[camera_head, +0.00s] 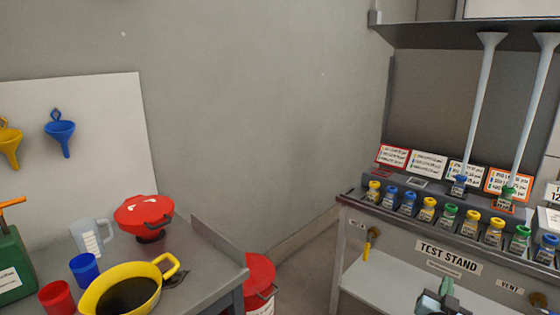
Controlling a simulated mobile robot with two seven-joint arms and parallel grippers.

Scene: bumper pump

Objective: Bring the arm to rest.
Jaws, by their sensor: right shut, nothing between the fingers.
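My right gripper (444,290) shows at the bottom edge of the head view, in front of the test stand (395,258). Only its tip end is in the picture; it is shut with nothing between its fingers. It is apart from the row of capped bottles (428,210) on the stand's ledge above it. The rest of my right arm is below the picture. My left gripper is not in view.
A bench (215,258) at left holds a yellow pot (130,288) with dark liquid, a red container (143,214), a grey jug, a blue cup and a red cup. A red bucket (259,272) stands beside it. Floor shows between bench and stand.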

